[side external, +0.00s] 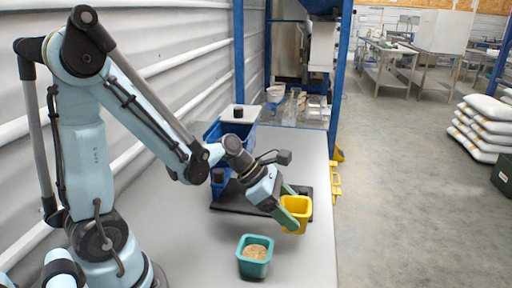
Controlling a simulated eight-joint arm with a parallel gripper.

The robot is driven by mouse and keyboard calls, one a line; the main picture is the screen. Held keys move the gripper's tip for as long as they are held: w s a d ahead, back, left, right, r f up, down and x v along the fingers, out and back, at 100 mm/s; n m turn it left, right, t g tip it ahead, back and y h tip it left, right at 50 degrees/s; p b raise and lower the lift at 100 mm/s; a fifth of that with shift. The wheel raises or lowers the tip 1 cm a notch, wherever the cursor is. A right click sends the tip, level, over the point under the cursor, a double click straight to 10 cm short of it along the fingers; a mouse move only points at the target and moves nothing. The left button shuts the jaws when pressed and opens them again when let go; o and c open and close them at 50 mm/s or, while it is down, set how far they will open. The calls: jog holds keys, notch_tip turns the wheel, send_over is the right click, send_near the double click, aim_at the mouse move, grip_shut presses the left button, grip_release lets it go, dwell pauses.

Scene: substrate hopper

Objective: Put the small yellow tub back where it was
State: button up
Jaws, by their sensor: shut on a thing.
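The small yellow tub (295,211) is held between the green fingers of my gripper (292,207), in the middle of the side external view. My gripper is shut on it. The tub is over or at the right front edge of a dark flat mat (238,208). I cannot tell whether it touches the mat or hangs above it. The inside of the tub is mostly hidden.
A teal tub (254,267) with brown grainy stuff stands on the grey table (190,262) in front. Blue bins (221,187) stand behind my wrist. Yellow holders (335,185) hang at the table's right edge. The table's front part is mostly clear.

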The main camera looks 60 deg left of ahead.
jog(key=shift+w+a+f, duration=0.25)
jog(key=shift+a+f, duration=0.1)
jog(key=shift+f, duration=1.9)
jog(key=shift+f, duration=0.1)
jog(key=o, duration=0.9)
jog(key=shift+o, duration=0.2)
